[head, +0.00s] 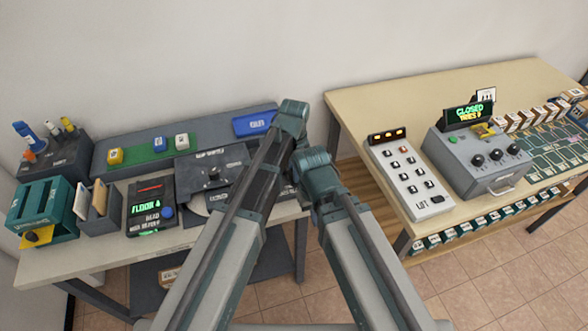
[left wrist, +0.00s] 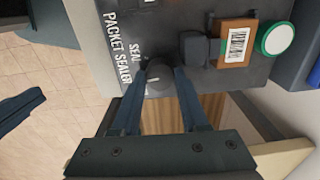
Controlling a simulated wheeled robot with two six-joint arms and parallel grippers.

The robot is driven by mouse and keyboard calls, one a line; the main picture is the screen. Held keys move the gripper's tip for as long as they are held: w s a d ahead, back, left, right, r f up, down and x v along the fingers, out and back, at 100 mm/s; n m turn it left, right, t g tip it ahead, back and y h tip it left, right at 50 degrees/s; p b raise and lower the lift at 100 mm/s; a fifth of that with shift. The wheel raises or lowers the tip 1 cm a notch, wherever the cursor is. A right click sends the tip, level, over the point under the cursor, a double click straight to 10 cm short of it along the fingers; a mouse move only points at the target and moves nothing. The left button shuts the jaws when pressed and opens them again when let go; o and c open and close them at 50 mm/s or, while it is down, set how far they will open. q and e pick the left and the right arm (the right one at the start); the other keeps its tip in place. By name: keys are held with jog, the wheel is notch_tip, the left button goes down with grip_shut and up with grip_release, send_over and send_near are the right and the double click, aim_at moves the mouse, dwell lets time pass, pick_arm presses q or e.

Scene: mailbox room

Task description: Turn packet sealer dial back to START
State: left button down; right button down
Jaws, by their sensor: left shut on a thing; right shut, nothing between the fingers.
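The packet sealer (left wrist: 112,12) is a dark grey machine with white lettering, PACKET SEALER and SEAL, in the left wrist view. Its round grey dial (left wrist: 158,84) sits at the panel's edge, beside the word SEAL. My left gripper (left wrist: 160,72) is shut on the dial, one finger on each side. I see no START mark, and the dial's exact setting is unclear. In the head view my arms hide most of the sealer and my left fingers. My right gripper (head: 322,205) is lower, beside the left arm, shut and empty.
A wooden table (head: 370,115) stands right, across a gap.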

pick_arm(q)
jog(key=shift+n, duration=0.4)
jog(key=shift+c, duration=2.1)
grip_release()
notch_tip(320, 180, up, 14)
jog(key=p, duration=1.3)
jog(key=shift+p, duration=0.4)
jog(key=shift+s+f, duration=0.1)
jog(key=shift+f, duration=0.05)
